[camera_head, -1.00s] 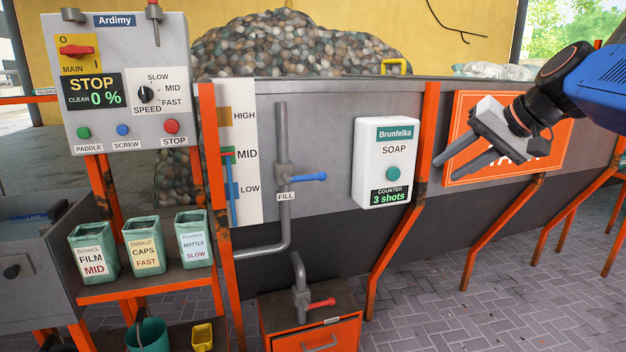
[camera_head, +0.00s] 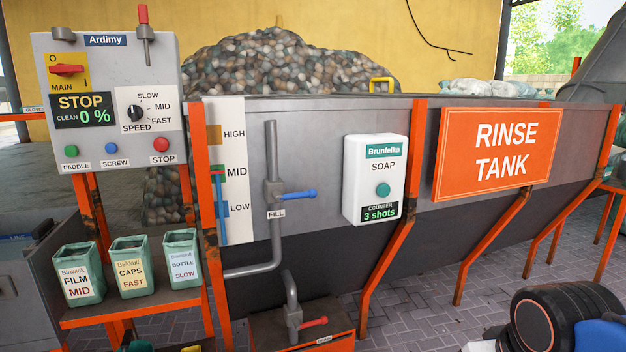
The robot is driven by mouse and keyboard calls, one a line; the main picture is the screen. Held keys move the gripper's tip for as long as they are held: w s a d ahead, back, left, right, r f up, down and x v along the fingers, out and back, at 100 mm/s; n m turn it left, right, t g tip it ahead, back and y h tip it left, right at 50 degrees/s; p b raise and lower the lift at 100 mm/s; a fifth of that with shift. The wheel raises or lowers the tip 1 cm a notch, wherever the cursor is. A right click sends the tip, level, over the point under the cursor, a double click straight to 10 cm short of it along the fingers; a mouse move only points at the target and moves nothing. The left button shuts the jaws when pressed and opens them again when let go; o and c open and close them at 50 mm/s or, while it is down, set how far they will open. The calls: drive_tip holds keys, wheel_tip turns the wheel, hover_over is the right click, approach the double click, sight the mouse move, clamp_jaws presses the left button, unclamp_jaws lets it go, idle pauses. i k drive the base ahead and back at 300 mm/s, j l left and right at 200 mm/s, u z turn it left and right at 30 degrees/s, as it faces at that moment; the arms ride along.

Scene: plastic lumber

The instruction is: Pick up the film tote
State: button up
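The film tote (camera_head: 80,274) is a small green open-topped bin with a white label reading "Binwick FILM MID". It stands upright on an orange-framed shelf at the lower left, leftmost of three similar totes. My arm shows at the lower right corner, far from the tote.
The caps tote (camera_head: 132,268) and bottle tote (camera_head: 181,260) stand close beside it on the shelf (camera_head: 145,305). The control panel (camera_head: 108,100) is above.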

sight(80, 268)
drive_tip(key=u, duration=1.55)
